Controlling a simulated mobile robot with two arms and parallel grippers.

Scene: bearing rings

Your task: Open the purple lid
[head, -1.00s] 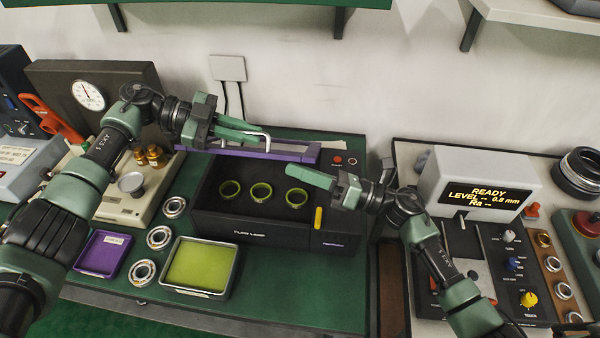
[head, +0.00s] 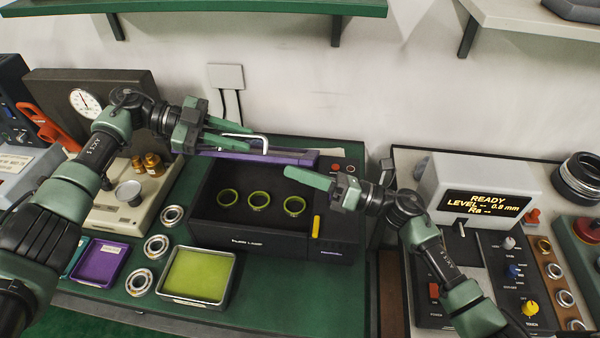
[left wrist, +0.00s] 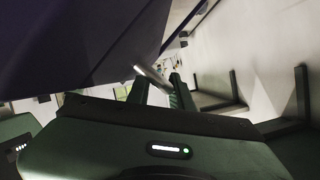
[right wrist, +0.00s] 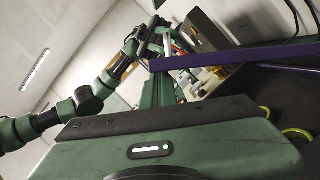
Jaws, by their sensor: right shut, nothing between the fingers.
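The purple lid (head: 290,156) stands raised along the back edge of the black box (head: 275,240), which is open in front of it. The lid's underside fills the upper left of the left wrist view (left wrist: 85,40), and its edge crosses the right wrist view (right wrist: 215,58). Its silver handle (head: 264,141) sticks out at the back. My left gripper (head: 250,138) is at the handle, fingers apart on either side of the bar; contact is not clear. My right gripper (head: 288,174) is shut and empty, above the right part of the open box.
Three green rings (head: 259,201) sit inside the box. A green tray (head: 200,275), a purple tray (head: 101,264) and several metal rings (head: 157,246) lie on the left. A control panel with a display (head: 487,203) stands on the right.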

